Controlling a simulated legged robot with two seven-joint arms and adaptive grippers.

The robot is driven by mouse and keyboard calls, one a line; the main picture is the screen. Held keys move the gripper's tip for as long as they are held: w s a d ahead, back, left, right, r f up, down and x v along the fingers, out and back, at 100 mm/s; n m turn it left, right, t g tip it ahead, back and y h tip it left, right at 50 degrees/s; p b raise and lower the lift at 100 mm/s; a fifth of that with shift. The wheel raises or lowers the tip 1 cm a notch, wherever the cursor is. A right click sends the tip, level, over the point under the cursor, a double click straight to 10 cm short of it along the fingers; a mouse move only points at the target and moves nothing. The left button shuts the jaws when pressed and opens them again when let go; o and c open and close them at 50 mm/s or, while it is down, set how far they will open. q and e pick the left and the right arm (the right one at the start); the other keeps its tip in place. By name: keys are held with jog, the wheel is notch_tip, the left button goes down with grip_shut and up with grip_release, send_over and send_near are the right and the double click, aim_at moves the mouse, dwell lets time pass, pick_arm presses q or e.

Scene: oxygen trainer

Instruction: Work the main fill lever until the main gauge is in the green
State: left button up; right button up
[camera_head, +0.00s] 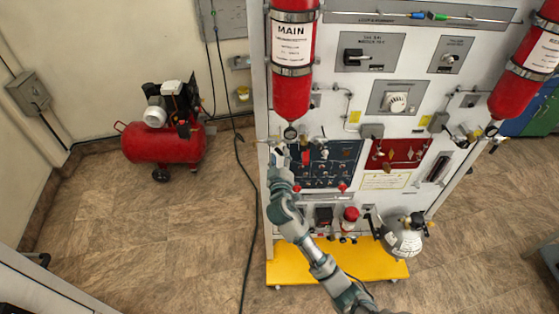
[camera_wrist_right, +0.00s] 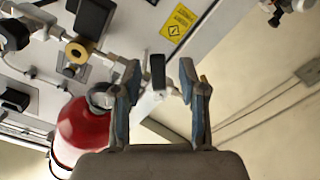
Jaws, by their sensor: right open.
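The red MAIN cylinder (camera_head: 291,85) hangs at the panel's upper left; its lower end shows in the right wrist view (camera_wrist_right: 82,130). The main gauge (camera_head: 290,132) sits at its bottom end, and also shows in the wrist view (camera_wrist_right: 102,96); its needle and colours are too small to read. My right gripper (camera_head: 279,150) is just below the gauge, by the panel's left edge. In the wrist view the gripper (camera_wrist_right: 160,74) is open, with a dark handle (camera_wrist_right: 158,70), apparently the main fill lever, between its fingertips. I cannot tell whether they touch. My left gripper is out of view.
A second red cylinder (camera_head: 525,65) hangs at the right. Blue (camera_head: 335,160) and red (camera_head: 398,153) valve panels lie right of my gripper. A yellow base (camera_head: 345,263) is below. A red compressor (camera_head: 165,143) stands on the floor at left, with clear floor around it.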

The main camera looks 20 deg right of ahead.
jog(key=v, duration=1.2)
jog(key=shift+w, duration=0.15)
dwell(0.4)
